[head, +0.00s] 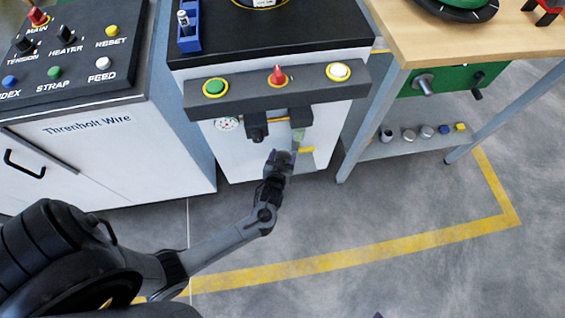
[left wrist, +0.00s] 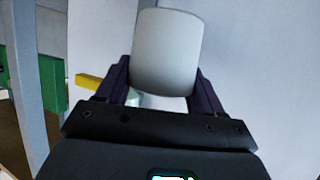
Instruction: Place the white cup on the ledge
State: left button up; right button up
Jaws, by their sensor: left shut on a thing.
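The white cup (left wrist: 167,52) fills the top middle of the left wrist view, looking pale grey in shade. My left gripper (left wrist: 163,88) is shut on it, with one dark finger on each side. In the head view my left gripper (head: 282,160) is low in front of the white middle machine, below its control bar; the cup is hard to make out there. I cannot tell for sure which surface is the ledge. A low grey shelf (head: 365,152) under the wooden table is one flat surface in view. My right gripper is not in view.
The middle machine's bar (head: 307,84) carries green, red and white buttons, with dark fittings below it. A yellow piece (head: 306,150) sits close to my left gripper. Several small items stand on the shelf. A table leg (head: 372,122) stands to the right. The floor in front is clear.

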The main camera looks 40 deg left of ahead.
aim_at(283, 158)
pick_arm(q)
jog(key=shift+w+a+f, duration=0.55)
notch_tip(283, 158, down, 4)
jog(key=b, duration=0.3)
jog(key=shift+b, duration=0.3)
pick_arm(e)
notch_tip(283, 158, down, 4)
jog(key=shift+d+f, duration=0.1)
pick_arm(q)
jog(key=shift+r, duration=0.1)
jog(key=shift+f, duration=0.25)
jog(key=o, duration=1.1)
jog(key=shift+r, duration=0.15)
